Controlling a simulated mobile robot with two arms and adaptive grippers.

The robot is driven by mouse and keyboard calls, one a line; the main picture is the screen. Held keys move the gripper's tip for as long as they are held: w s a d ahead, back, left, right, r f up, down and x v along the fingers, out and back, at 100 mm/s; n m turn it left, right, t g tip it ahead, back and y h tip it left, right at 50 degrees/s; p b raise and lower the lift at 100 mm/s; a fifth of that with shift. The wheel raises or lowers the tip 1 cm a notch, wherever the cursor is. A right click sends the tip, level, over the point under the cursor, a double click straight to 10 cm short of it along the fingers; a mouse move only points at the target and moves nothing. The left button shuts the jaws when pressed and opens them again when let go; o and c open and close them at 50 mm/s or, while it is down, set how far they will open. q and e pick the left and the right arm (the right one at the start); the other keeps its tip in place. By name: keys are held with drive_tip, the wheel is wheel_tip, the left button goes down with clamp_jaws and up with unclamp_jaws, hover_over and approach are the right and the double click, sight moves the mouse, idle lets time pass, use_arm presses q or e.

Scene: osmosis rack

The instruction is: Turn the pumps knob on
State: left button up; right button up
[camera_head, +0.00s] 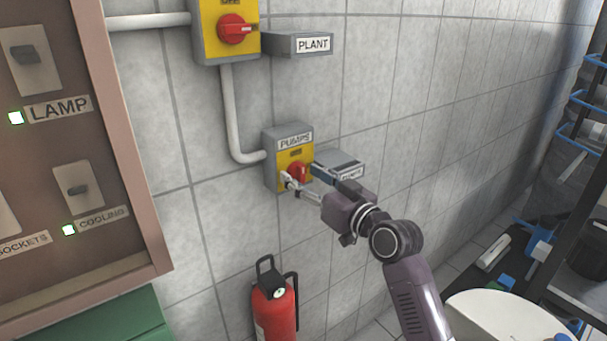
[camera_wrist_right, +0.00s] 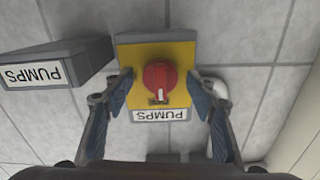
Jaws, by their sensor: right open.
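The pumps knob (camera_head: 297,172) is a red rotary knob on a yellow plate of a small grey box labelled PUMPS (camera_head: 275,150), fixed to the tiled wall. In the right wrist view the knob (camera_wrist_right: 160,80) appears upside down, with its light mark pointing down towards the PUMPS label. My right gripper (camera_head: 300,182) is at the front of the box. In the wrist view its open fingers (camera_wrist_right: 162,92) stand on both sides of the knob, with a gap on each side. I cannot tell how far the fingertips are from the plate. My left gripper is not in view.
A grey sign block labelled PUMPS (camera_wrist_right: 55,68) juts out beside the switch. Above are another red knob (camera_head: 234,29) and a PLANT sign (camera_head: 313,44). A brown-framed panel (camera_head: 125,130) stands left, a fire extinguisher (camera_head: 274,308) below, and a dark rack (camera_head: 585,150) at right.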

drive_tip(key=shift+w+a, duration=0.1)
drive_tip(key=shift+c, duration=0.3)
drive_tip(key=c, duration=1.1)
